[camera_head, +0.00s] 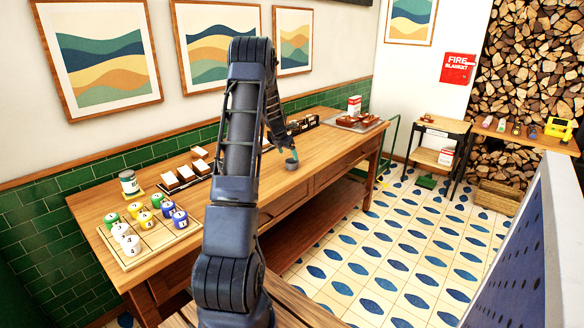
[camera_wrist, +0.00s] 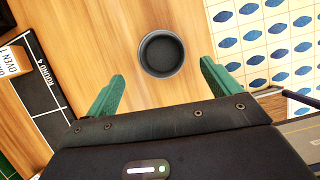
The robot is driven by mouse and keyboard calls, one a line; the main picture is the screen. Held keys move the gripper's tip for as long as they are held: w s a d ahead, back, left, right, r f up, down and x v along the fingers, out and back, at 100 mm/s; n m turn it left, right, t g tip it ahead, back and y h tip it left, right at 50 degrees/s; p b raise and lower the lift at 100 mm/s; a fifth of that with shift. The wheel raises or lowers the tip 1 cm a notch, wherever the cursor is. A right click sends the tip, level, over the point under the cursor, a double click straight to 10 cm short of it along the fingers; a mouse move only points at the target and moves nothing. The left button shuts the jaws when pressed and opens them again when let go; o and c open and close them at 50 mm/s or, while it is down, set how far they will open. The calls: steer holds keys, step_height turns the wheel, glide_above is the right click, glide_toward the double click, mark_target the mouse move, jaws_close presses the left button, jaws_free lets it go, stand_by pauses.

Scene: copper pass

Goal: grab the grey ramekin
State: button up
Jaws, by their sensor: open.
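The grey ramekin (camera_wrist: 162,52) is a small round dark grey cup standing upright on the wooden counter. In the head view the ramekin (camera_head: 291,164) is near the counter's front edge, beside my gripper. My gripper (camera_wrist: 160,88) has two green fingers spread apart, with nothing between them. In the wrist view the ramekin lies just beyond the fingertips, roughly centred between them and apart from both. In the head view my gripper (camera_head: 281,146) is partly hidden by my own arm.
The wooden counter (camera_head: 270,190) has bare room around the ramekin. A dark mat marked "ROUND 4" (camera_wrist: 40,85) lies to the left in the wrist view. A board (camera_head: 150,240) of numbered pots and a tin (camera_head: 129,184) stand at the left end. A tray (camera_head: 350,124) stands at the far end.

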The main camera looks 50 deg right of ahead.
mark_target(292, 161)
steer(key=shift+d+x, duration=0.2)
steer(key=shift+x, duration=3.25)
steer(key=shift+s+r, duration=0.1)
steer(key=shift+s, duration=0.1)
steer(key=shift+c, duration=0.4)
steer(key=c, duration=1)
